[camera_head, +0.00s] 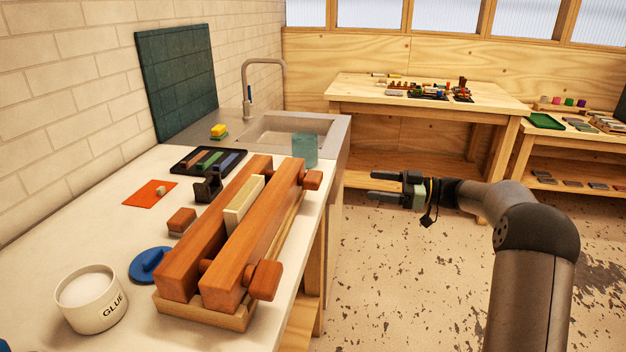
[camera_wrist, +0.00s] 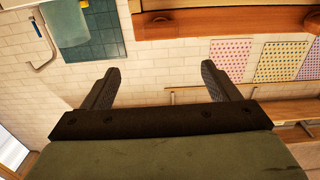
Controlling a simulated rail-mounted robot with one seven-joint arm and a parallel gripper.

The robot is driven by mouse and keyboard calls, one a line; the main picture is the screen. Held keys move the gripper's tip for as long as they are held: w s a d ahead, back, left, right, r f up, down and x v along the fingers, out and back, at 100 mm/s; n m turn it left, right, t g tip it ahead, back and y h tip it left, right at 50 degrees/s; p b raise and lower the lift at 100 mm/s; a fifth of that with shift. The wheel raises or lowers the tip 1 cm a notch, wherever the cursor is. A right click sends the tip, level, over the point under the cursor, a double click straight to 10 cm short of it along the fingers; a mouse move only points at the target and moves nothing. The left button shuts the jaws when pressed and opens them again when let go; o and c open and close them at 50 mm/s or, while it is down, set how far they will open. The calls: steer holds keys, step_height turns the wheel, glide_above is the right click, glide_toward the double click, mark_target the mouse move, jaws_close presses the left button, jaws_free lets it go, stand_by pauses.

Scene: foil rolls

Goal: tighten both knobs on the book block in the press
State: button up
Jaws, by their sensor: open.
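The wooden press (camera_head: 240,250) stands on the white worktop, with two long reddish-brown beams on a pale base. A cream book block (camera_head: 244,201) stands upright between the beams. One wooden knob (camera_head: 265,279) sticks out at the near end of the right beam, and the other knob (camera_head: 313,180) at its far end. My gripper (camera_head: 372,187) is open and empty, in the air to the right of the press, clear of the table edge. In the wrist view my two fingers (camera_wrist: 166,85) are spread apart, with part of a wooden beam (camera_wrist: 215,22) beyond them at the top.
A glue pot (camera_head: 91,298), a blue round tool (camera_head: 150,264), an orange sheet (camera_head: 150,193) and a black tray (camera_head: 208,160) lie left of the press. Floor space right of the table is open.

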mark_target(321, 179)
steer(key=a, duration=0.5)
steer(key=w+a+p, duration=0.1)
steer(key=a, duration=0.5)
steer(key=w+a+p, duration=0.1)
steer(key=a, duration=0.4)
steer(key=shift+w+a, duration=0.2)
steer(key=shift+a, duration=0.05)
steer(key=shift+c, duration=0.3)
steer(key=c, duration=0.9)
